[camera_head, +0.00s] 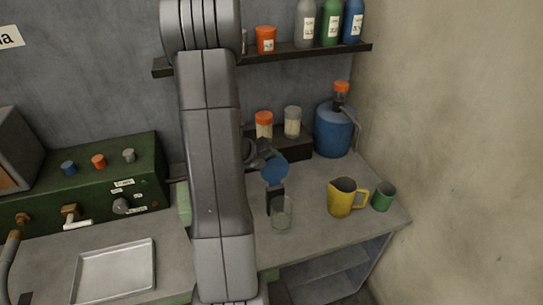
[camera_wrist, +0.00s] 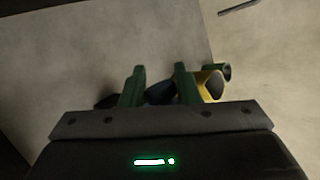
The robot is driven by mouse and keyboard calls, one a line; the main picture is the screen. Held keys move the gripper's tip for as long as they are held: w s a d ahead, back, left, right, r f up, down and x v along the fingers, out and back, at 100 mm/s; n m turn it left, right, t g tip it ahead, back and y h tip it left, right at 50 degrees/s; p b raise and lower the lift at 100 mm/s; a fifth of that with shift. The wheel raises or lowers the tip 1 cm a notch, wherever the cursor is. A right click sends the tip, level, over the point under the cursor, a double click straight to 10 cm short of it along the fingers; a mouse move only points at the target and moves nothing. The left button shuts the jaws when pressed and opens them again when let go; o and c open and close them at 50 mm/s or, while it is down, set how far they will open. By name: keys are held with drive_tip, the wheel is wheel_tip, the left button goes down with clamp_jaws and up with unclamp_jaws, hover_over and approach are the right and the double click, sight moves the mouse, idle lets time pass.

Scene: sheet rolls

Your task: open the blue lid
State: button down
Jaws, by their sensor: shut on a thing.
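The blue lid (camera_head: 274,172) shows in the head view as a tilted round disc. It is above a clear glass jar (camera_head: 282,213), beside a dark upright block (camera_head: 275,196). My gripper (camera_head: 262,154) is at the lid's upper edge, partly hidden behind my arm. In the wrist view my gripper's green fingers (camera_wrist: 160,82) are shut on the blue lid (camera_wrist: 160,94), which shows dark between them. The exact contact is too dark to make out.
A yellow pitcher (camera_head: 341,198) and a green cup (camera_head: 383,197) stand right of the jar. A blue jug (camera_head: 333,130) stands at the back. A shelf (camera_head: 310,55) holds bottles above. A metal tray (camera_head: 114,272) lies at the front left. My arm covers the middle.

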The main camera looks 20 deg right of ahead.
drive_tip(key=shift+s+a+f, duration=0.15)
drive_tip(key=shift+s+f, duration=0.1)
drive_tip(key=shift+f, duration=0.15)
drive_tip(key=c, duration=1.2)
unclamp_jaws()
drive_tip(key=shift+a, duration=0.1)
drive_tip(key=shift+o, duration=0.4)
drive_tip(key=shift+r, duration=0.15)
drive_tip(key=shift+r, duration=0.1)
drive_tip(key=b+v, duration=0.1)
drive_tip(key=v, duration=1.2)
drive_tip(key=shift+a, duration=0.25)
drive_tip(key=shift+r, duration=0.1)
drive_tip(key=p+x, duration=0.1)
drive_tip(key=x, duration=1.2)
drive_tip(key=shift+w+d, duration=0.15)
drive_tip(key=shift+d, duration=0.25)
drive_tip(key=shift+a, duration=0.1)
